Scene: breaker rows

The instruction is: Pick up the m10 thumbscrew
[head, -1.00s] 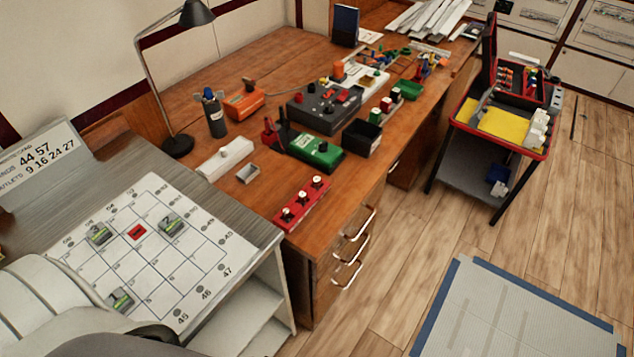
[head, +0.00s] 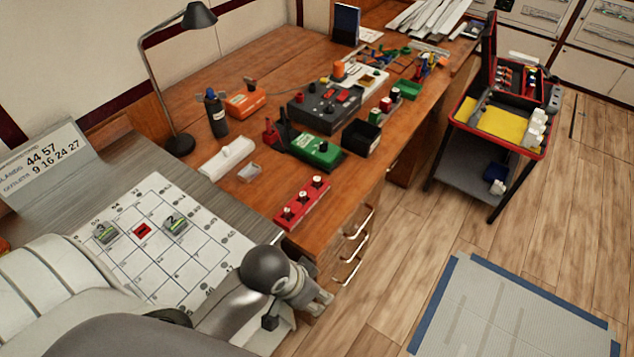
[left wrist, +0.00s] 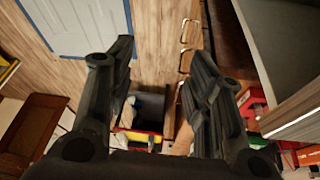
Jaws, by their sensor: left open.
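A red block (head: 303,203) lies near the front edge of the wooden desk. Three small light-topped knobs or screws (head: 289,213) stand upright on it in a row. I cannot read any marking that tells which is the m10 thumbscrew. My left gripper (head: 323,299) is in front of the desk's front corner, nearer the camera than the red block and apart from it. In the left wrist view its two dark fingers (left wrist: 156,60) are spread with nothing held between them. My right gripper is not in view.
The desk also holds a green device (head: 318,151), a black bin (head: 361,137), a white bar (head: 228,158), a small clear tray (head: 249,173) and a lamp (head: 180,143). A white gridded board (head: 178,270) is at left. Drawer handles (head: 347,272) stick out of the desk front.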

